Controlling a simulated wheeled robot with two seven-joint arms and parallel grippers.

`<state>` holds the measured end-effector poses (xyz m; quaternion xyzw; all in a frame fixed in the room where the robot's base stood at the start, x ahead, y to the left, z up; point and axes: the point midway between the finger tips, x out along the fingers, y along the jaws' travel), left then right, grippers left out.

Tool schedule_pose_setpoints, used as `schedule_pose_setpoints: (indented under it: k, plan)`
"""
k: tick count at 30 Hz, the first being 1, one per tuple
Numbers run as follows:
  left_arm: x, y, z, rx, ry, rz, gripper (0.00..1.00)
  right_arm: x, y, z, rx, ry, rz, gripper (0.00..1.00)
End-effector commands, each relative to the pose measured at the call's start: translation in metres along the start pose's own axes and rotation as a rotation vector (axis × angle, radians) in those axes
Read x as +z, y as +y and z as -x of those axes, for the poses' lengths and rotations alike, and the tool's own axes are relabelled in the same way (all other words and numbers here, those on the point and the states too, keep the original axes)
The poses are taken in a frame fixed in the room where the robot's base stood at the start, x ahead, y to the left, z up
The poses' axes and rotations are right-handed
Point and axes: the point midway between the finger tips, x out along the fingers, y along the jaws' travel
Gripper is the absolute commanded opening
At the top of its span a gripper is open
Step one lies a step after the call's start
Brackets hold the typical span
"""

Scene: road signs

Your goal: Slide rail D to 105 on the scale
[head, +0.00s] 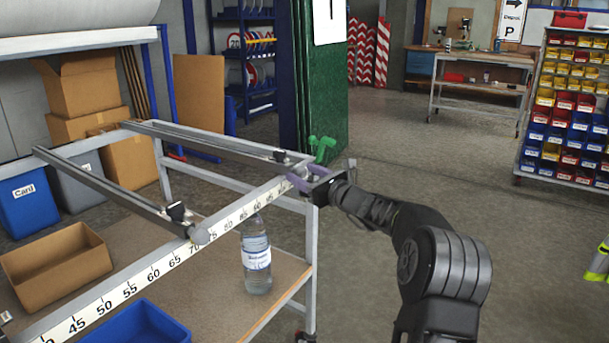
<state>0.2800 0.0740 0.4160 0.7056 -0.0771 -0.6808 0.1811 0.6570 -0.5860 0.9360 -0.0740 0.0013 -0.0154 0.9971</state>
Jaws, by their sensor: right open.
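Two dark rails cross the grey frame. The near rail (110,190) ends at a grey round knob (200,235) on the scale (158,266), a little past 70. The far rail (215,145) runs to the frame's far right corner, beyond the readable numbers. No rail letter is readable, so I cannot tell which is D. My right gripper (305,180) is open at that corner. A purple piece (299,182) shows at its front and a green piece (322,149) just behind; I cannot tell whether either is touched. The 105 mark is not readable. My left gripper is not in view.
A water bottle (256,256) stands on the lower shelf below the scale. An open cardboard box (55,268) and a blue bin (140,324) sit further left. A green post (320,90) stands behind the frame's corner.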

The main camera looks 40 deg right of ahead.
Motion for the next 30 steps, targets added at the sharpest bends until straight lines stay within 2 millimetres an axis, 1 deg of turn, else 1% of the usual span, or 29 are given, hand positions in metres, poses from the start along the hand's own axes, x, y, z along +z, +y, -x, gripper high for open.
schedule_pose_setpoints:
  k: [7,10,14,22,26,30]
  plan:
    - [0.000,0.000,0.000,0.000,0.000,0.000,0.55,0.000,0.000,0.001,0.000,0.000,0.000,0.54]
    - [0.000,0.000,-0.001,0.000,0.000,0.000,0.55,0.000,0.000,0.006,0.000,0.000,0.001,0.54]
    - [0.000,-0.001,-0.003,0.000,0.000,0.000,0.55,0.000,-0.001,0.022,-0.002,0.001,0.001,0.54]
    - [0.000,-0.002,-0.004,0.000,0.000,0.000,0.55,0.000,-0.001,0.066,-0.002,0.000,0.001,0.54]
    - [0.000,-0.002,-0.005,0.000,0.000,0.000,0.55,0.000,0.000,0.076,0.000,-0.001,0.001,0.54]
    - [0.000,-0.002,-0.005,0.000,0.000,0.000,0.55,-0.001,0.000,0.079,0.000,0.000,0.000,0.54]
